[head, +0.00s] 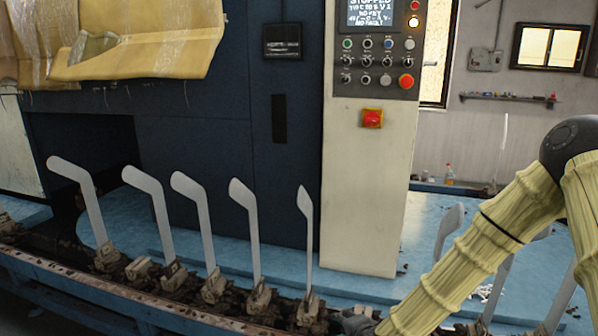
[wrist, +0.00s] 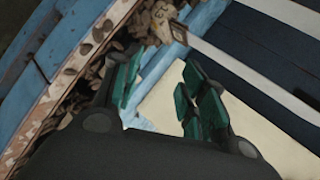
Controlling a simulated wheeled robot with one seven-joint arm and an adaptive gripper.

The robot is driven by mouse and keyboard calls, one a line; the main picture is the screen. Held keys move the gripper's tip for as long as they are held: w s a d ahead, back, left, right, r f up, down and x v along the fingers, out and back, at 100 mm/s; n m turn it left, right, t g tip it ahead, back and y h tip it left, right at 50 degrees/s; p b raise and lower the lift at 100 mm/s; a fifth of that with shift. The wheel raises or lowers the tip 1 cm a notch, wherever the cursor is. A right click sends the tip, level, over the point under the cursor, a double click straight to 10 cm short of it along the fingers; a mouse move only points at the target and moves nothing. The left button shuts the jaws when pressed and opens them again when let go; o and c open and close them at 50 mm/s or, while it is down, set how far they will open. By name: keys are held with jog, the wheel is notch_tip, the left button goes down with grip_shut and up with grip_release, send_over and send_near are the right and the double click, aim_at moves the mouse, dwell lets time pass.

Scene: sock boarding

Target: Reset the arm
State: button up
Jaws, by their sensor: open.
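My gripper (wrist: 160,78) is open in the wrist view, its two green-padded fingers spread apart. I see nothing held between them. In the head view only a dark part of my gripper (head: 358,322) shows at the bottom edge, below and right of a thin upright sock board (head: 306,240); its fingers cannot be made out there. My arm, in a ribbed yellow sleeve, comes down from the right. In the wrist view, a pale board (wrist: 235,72) runs from its mount (wrist: 165,22) beyond the fingers, apart from them.
Several more bare grey boards, such as the leftmost board (head: 85,195), stand along the rusty conveyor rail (head: 130,310). Others are partly behind my arm at right. The blue machine (head: 220,170) and the cream control column (head: 365,190) stand behind the row.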

jog(key=s+d+f+n+g+p, duration=0.1)
jog(key=s+f+n+g, duration=0.25)
jog(key=s+f, duration=0.75)
jog(key=s+d+f+n+g+h, duration=0.1)
jog(key=s+d+f+n+g, duration=0.1)
jog(key=s, duration=0.8)
jog(key=s+d+f+n+g+h+p, duration=0.1)
jog(key=s+d+f+n, duration=0.3)
jog(key=s, duration=0.6)
jog(key=s+d+f+n+g+p, duration=0.1)
jog(key=s+d+f+n+g, duration=0.2)
jog(key=s, duration=0.6)
jog(key=shift+s+d+g+h, duration=0.2)
jog(key=shift+s+g+h, duration=0.15)
jog(key=shift+s+h, duration=0.05)
jog(key=shift+n, duration=0.25)
jog(key=shift+c, duration=0.7)
